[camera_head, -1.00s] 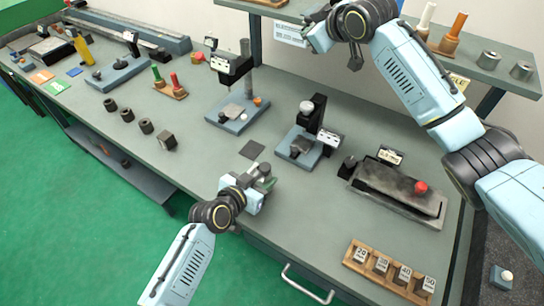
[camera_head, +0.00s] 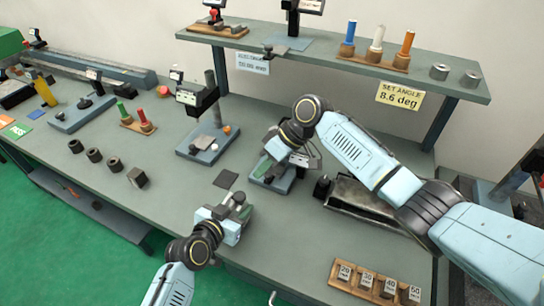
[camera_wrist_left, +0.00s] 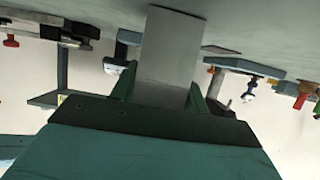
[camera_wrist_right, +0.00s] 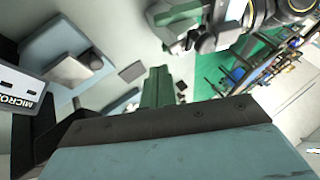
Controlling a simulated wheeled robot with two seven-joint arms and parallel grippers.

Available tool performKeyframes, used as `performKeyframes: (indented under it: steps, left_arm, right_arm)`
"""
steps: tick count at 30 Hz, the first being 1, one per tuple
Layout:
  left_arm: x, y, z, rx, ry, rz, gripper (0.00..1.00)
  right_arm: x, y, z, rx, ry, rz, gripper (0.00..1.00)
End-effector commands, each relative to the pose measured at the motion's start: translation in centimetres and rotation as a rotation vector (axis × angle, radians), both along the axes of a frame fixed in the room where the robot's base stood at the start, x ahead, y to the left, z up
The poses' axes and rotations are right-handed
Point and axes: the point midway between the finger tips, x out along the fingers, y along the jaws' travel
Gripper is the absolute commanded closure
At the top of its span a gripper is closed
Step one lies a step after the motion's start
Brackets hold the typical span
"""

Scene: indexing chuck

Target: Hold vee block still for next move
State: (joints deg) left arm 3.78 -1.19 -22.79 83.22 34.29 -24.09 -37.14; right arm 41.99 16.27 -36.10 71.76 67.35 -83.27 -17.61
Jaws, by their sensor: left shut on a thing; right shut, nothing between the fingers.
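My left gripper (camera_head: 240,203) is low over the front of the bench, shut on a grey block, which I take to be the vee block. In the left wrist view this block (camera_wrist_left: 168,45) is a plain grey slab between the green fingers; no vee notch shows. My left gripper also shows at the top of the right wrist view (camera_wrist_right: 178,20). My right gripper (camera_head: 262,165) is at the blue-based instrument (camera_head: 272,186) and partly hides it. Its green fingers (camera_wrist_right: 156,85) are together with nothing between them. Whether they touch the instrument I cannot tell.
A long grey tray (camera_head: 365,206) lies to the right, and a numbered wooden rack (camera_head: 378,284) at the front right. A raised shelf (camera_head: 330,55) spans the back.

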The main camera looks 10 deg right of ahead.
Motion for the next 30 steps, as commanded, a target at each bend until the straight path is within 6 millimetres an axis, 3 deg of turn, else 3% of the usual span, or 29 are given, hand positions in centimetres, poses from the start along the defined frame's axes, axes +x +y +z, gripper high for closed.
performKeyframes:
  steps: [4,12,25,30]
  left_arm:
    - [0.1,0.0,0.2,-0.002,-0.003,0.001,0.82]
    - [0.1,0.0,0.2,-0.002,-0.003,0.001,0.82]
    - [0.1,0.0,0.2,-0.002,-0.003,0.001,0.82]
    - [0.1,-0.1,0.2,-0.003,-0.004,0.000,0.82]
  right_arm:
    - [-0.1,1.9,-2.5,0.000,0.001,0.001,1.00]
    - [-2.2,4.5,-2.6,0.000,-0.002,0.001,1.00]
    - [-2.6,4.9,-2.6,-0.001,-0.002,0.000,1.00]
    - [-2.9,6.2,-2.5,0.001,-0.002,0.001,1.00]
